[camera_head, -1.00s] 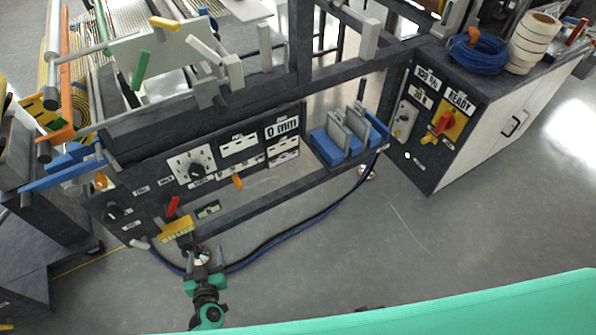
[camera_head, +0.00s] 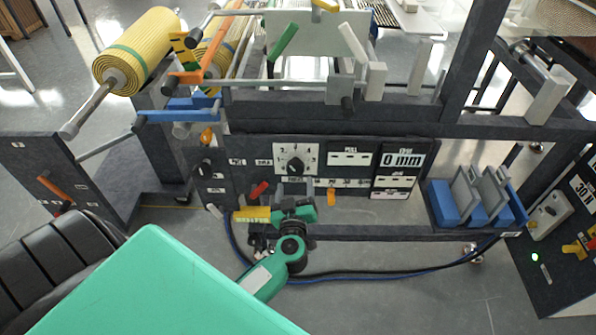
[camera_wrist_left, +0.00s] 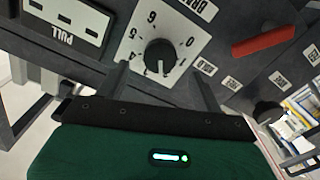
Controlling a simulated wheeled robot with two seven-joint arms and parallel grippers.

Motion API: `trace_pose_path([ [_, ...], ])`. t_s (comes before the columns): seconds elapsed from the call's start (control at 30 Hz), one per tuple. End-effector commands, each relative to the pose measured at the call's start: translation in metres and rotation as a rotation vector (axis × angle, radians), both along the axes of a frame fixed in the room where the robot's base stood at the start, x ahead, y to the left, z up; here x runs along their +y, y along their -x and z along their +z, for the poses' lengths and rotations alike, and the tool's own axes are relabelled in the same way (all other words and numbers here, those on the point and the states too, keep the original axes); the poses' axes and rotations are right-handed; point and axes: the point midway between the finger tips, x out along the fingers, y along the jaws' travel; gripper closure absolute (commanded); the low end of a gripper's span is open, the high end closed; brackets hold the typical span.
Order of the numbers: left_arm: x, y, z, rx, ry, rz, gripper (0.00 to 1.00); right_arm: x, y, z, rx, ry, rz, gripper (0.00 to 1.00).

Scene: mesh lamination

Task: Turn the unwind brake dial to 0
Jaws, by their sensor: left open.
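The unwind brake dial (camera_head: 296,165) is a black round knob on a white numbered plate, on the dark front panel of the machine. It fills the upper middle of the left wrist view (camera_wrist_left: 160,56), where the plate appears upside down and a 0 shows to the right of the knob. A small white mark shows on the knob's lower part; which number it points at I cannot tell. My left gripper (camera_wrist_left: 160,78) is open, its two dark fingers apart on either side below the knob, holding nothing. Contact with the knob cannot be made out. My right gripper is not in view.
A red handle (camera_wrist_left: 264,40) sits beside the dial plate. A white PULL plate (camera_head: 351,158) and a 0 mm display (camera_head: 402,160) are to the right. A yellow block (camera_head: 252,214) is close to my left wrist. A blue tray (camera_head: 445,205) sticks out at right.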

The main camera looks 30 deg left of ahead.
Motion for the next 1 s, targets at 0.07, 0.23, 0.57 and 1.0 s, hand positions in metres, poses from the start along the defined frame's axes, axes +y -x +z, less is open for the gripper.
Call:
trace_pose_path([
  [0.07,0.01,-0.016,0.0,-0.002,-0.004,0.001,0.32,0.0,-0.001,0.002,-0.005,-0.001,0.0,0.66],
  [0.23,0.026,-0.041,-0.001,-0.001,-0.002,0.001,0.32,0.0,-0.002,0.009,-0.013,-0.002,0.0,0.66],
  [0.57,0.038,-0.06,-0.001,0.001,-0.002,0.001,0.32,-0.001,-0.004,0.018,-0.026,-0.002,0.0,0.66],
  [1.0,0.037,-0.06,-0.001,0.001,-0.002,0.0,0.75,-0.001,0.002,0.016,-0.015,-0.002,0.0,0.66],
])
